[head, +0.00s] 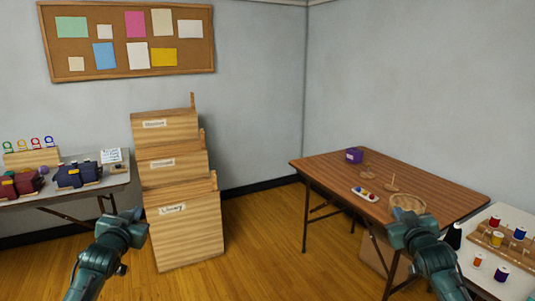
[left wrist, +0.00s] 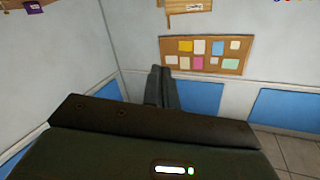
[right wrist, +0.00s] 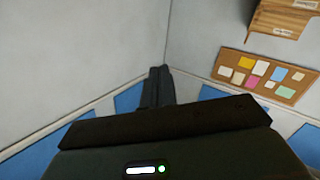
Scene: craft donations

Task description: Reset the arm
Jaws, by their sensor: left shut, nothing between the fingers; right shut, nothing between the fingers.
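My left gripper (head: 130,219) is in the lower left of the head view, raised in front of the stacked wooden boxes and touching nothing. Its fingers show together in the left wrist view (left wrist: 160,88), shut and empty. My right gripper (head: 408,221) is in the lower right of the head view, overlapping the near edge of the brown table in the picture. Its fingers are together and empty in the right wrist view (right wrist: 158,88).
Labelled wooden boxes (head: 190,230) stand stacked at centre left. A left table (head: 110,184) holds dark bags; a right table (head: 475,265) holds thread spools. Floor between is clear.

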